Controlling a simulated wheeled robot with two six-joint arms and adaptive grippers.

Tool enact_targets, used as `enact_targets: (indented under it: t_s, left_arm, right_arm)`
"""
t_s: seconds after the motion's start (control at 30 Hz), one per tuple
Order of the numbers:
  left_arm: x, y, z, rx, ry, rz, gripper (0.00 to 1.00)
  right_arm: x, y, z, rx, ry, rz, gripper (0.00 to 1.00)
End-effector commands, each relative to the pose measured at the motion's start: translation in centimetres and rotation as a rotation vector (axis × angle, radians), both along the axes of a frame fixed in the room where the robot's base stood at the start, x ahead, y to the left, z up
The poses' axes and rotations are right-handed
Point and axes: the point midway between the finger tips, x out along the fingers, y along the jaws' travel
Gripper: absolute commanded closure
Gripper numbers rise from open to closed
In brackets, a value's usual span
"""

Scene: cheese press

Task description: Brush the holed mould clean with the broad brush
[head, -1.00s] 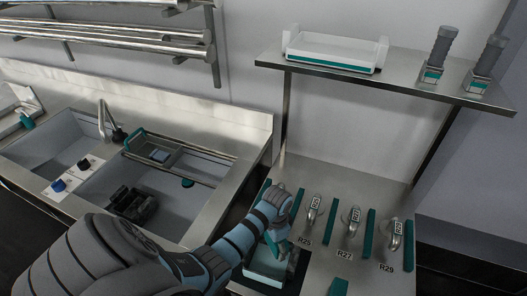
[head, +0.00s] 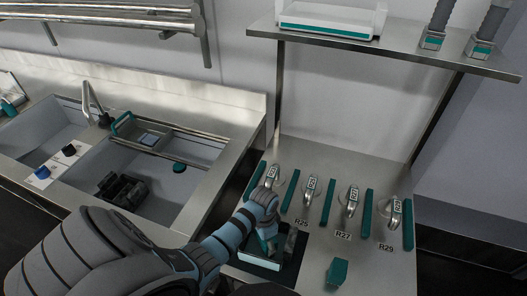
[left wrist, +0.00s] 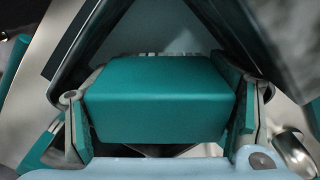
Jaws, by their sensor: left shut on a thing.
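My left gripper (head: 266,232) reaches down over a dark patch with a pale rim (head: 258,268) on the steel counter. It is shut on a teal block (left wrist: 160,100), which fills the space between its fingers in the left wrist view. The block looks like the broad brush's handle; a row of small pale marks shows just beyond its far edge, and I cannot tell if they are bristles. A dark grey piece stands beside the fingers in the head view. I cannot clearly make out the holed mould; the arm hides part of this area. My right gripper is not in view.
A separate teal block (head: 338,271) stands on the counter at the right. Several metal hooked handles and teal strips (head: 329,203) line the back, above labels. A sink (head: 205,150) with black objects (head: 122,189) is at left. A shelf (head: 400,48) hangs above the counter.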

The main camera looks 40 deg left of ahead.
Motion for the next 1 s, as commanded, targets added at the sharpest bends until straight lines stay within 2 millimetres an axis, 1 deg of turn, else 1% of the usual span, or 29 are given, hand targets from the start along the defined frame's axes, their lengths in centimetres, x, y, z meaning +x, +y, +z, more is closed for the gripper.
enact_targets:
  t_s: [0.33, 1.0]
  left_arm:
    - [0.0, 0.0, 0.0, 0.000, 0.000, 0.000, 0.48]
    - [0.0, 0.0, -1.4, 0.000, 0.000, 0.000, 0.48]
  right_arm:
    - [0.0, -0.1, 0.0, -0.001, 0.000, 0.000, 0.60]
    - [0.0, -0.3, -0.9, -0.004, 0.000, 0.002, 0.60]
